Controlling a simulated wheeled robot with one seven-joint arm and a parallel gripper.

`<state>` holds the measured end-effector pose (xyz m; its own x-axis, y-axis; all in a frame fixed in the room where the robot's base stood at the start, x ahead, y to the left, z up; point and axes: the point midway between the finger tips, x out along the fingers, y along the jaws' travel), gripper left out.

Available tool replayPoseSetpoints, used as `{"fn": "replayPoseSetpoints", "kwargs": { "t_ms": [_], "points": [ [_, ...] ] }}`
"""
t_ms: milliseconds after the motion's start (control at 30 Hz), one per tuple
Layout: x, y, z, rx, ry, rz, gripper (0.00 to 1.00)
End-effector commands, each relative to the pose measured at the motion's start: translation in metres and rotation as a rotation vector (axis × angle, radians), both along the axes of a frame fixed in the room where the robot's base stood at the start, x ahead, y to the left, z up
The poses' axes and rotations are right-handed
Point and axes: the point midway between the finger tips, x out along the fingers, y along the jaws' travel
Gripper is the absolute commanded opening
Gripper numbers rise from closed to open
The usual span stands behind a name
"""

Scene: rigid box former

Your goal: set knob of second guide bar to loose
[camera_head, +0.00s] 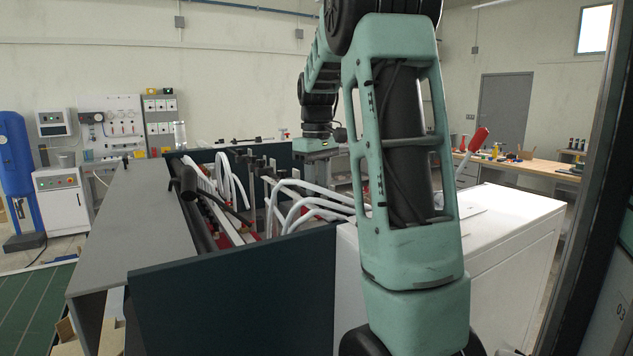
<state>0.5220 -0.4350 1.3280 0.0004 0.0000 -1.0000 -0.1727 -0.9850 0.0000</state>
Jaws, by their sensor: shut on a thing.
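My gripper (315,147) is at the far end of my arm, pointing down at the far side of the machine. Its hand shows just above the dark far wall. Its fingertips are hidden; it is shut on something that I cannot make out. The guide bars are in the open machine bay, where dark upright bars (262,183), white curved tubes (302,205) and red parts (230,228) crowd together. I cannot tell which bar is the second. Its knob and the knob's setting cannot be made out.
A dark panel (235,300) closes the near side of the machine, with a grey sloping sheet (135,215) at its left. A white cabinet (510,235) stands right of the bay, partly behind my arm. A wooden workbench (520,165) is farther back.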

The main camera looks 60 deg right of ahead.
Motion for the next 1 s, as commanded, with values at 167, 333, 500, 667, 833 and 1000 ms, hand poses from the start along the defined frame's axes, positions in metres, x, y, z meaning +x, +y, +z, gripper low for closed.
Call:
{"fn": "replayPoseSetpoints", "kwargs": {
  "t_ms": [167,333,500,667,833,1000],
  "points": [
    [0.000,0.000,0.001,-0.002,-0.001,0.002,0.05],
    [0.000,0.000,0.001,-0.001,-0.001,0.002,0.05],
    [0.000,0.000,0.000,-0.001,0.000,0.001,0.50],
    [0.000,0.000,0.000,0.000,0.000,0.001,0.50],
    [0.000,0.000,0.008,-0.002,-0.002,0.001,0.50],
    [0.001,-0.001,0.036,-0.005,-0.003,0.001,0.50]
  ]
}}
